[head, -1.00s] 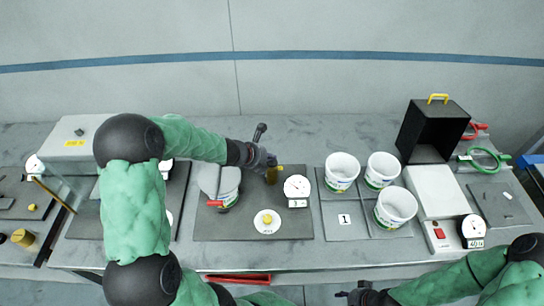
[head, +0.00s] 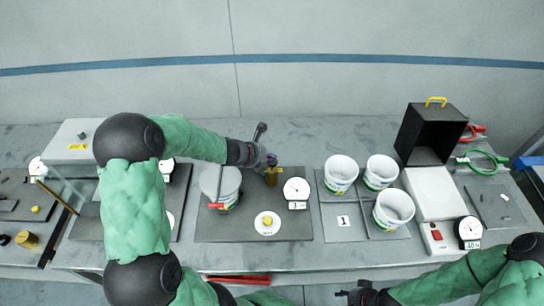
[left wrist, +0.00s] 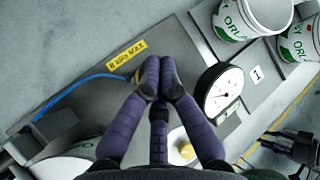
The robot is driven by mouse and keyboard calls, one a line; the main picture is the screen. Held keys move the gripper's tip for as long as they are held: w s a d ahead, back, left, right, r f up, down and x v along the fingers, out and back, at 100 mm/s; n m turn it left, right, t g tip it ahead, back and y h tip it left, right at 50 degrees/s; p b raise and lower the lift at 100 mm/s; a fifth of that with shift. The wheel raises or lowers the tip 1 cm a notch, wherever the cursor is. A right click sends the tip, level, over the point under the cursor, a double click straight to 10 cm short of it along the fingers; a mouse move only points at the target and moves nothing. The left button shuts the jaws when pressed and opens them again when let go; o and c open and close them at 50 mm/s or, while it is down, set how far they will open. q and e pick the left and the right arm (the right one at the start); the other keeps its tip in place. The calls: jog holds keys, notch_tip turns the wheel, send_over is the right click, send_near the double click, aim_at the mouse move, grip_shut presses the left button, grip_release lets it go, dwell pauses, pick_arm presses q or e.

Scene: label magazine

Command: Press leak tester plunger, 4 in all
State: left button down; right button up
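The leak tester is a dark plate (head: 215,232) with a grey-lidded tub (head: 221,186), a brass plunger (head: 271,177) and a round gauge (head: 296,189). The gauge also shows in the left wrist view (left wrist: 221,93). My left gripper (head: 270,160) is at the top of the plunger; I cannot tell whether it touches.
A yellow knob on a white disc (head: 267,223) is at the plate's front. Three white tubs (head: 341,170) stand on a tray to the right. A black open box (head: 433,130) and a scale with a dial (head: 470,230) are farther right. A dark lever (head: 260,131) rises behind my left gripper.

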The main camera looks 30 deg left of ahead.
pick_arm(q)
jog(key=shift+r+p, duration=0.95)
jog(key=shift+r, duration=0.25)
pick_arm(e)
jog(key=shift+r, duration=1.1)
jog(key=shift+r, duration=0.1)
pick_arm(q)
notch_tip(320, 180, up, 5)
jog(key=p, duration=0.4)
jog(key=shift+p, duration=0.4)
pick_arm(e)
notch_tip(320, 180, up, 5)
jog(key=shift+f, duration=0.15)
